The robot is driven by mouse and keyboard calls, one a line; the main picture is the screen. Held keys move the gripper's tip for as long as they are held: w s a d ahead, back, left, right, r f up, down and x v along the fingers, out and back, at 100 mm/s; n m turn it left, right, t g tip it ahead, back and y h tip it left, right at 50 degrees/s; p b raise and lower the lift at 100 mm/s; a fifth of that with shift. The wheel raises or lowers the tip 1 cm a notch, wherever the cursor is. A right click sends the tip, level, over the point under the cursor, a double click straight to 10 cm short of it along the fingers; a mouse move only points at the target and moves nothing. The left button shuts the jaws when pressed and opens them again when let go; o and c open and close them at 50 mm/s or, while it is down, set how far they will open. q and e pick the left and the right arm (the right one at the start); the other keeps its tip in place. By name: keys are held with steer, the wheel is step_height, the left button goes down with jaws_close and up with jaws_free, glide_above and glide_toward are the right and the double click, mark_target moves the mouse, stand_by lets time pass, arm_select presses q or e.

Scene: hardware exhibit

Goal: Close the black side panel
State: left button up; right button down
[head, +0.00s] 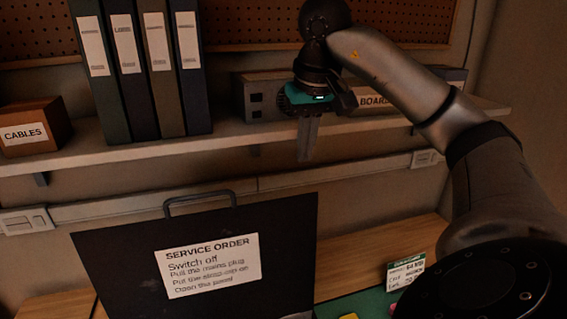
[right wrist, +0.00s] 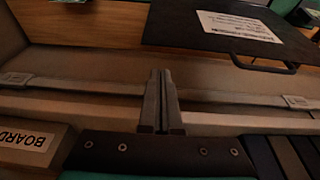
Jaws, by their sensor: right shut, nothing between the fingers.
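The black side panel (head: 110,265) stands upright or slightly tilted above the wooden bench in the head view. It carries a white "SERVICE ORDER" sheet (head: 210,265) and a dark handle (head: 200,198) on its top edge. Its lower part is cut off by the frame. The panel also shows upside down in the right wrist view (right wrist: 180,25), with its handle (right wrist: 265,66). My right gripper (head: 305,158) is shut and empty, pointing down in front of the shelf, above and right of the handle, apart from the panel. Its fingers show in the right wrist view (right wrist: 162,75). My left gripper is not in view.
A shelf (head: 240,138) holds several binders (head: 140,70), a "CABLES" box (head: 30,128) and a "BOARDS" box (head: 375,100) close behind my right gripper.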

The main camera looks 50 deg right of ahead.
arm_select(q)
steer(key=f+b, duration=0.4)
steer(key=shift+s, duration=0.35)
arm_select(e)
steer(key=x, duration=0.9)
steer(key=shift+f, duration=0.35)
steer(key=shift+s, duration=0.1)
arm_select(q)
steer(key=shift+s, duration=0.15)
arm_select(e)
steer(key=shift+a, duration=0.1)
